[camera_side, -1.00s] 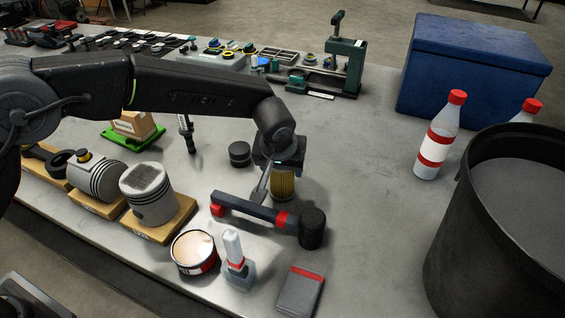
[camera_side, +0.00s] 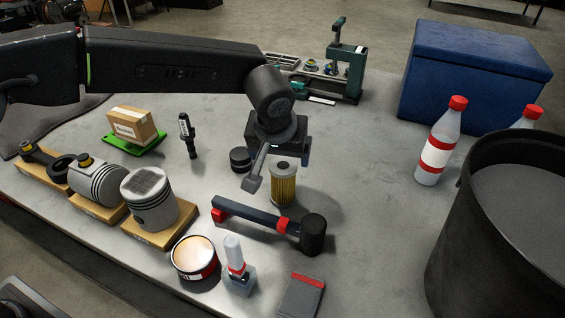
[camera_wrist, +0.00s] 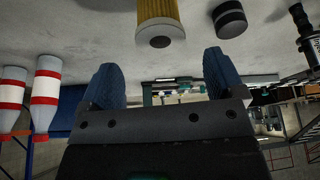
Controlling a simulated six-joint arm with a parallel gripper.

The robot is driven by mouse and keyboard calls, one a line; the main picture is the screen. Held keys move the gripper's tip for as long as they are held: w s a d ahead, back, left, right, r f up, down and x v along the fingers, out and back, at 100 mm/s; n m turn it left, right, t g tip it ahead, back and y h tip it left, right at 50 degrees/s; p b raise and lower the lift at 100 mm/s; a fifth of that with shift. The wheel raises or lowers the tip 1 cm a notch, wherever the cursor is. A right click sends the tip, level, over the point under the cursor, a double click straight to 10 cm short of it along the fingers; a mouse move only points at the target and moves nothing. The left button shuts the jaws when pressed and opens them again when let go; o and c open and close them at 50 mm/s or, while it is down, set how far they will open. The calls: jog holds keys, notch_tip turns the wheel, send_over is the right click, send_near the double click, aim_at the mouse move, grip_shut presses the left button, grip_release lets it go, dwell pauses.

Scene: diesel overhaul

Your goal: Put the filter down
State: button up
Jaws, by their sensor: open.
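The filter (camera_side: 283,185) is a yellow pleated cylinder with a grey top cap. It stands upright on the bench, just behind the black hammer-like tool. In the wrist view the filter (camera_wrist: 160,24) shows beyond the fingertips and is cut off by the top edge. My gripper (camera_side: 272,165) is up and to the left of the filter in the side view. In the wrist view my gripper (camera_wrist: 160,75) has its two blue fingers wide apart with nothing between them, and the filter appears clear of both.
A black hammer-like tool (camera_side: 258,222) with red bands lies in front of the filter. A dark round puck (camera_side: 240,160) stands behind it. A tin (camera_side: 195,258), a small bottle (camera_side: 237,265) and a piston (camera_side: 150,197) are nearer. The bench right of the filter is clear.

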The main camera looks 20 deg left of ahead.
jog(key=shift+v, duration=2.05)
jog(key=s+a+r, duration=0.4)
jog(key=a, duration=0.4)
jog(key=s+a+r, duration=0.4)
jog(key=s+a, duration=0.1)
jog(key=a, duration=0.3)
jog(key=s+a+f+m, duration=0.1)
jog(key=s+a+f, duration=0.1)
jog(key=s+a, duration=0.3)
jog(key=s+a+f+m+t, duration=0.1)
jog(key=s+a, duration=0.4)
jog(key=s, duration=0.6)
jog(key=shift+s+f+h, duration=0.35)
jog(key=shift+f+h, duration=0.05)
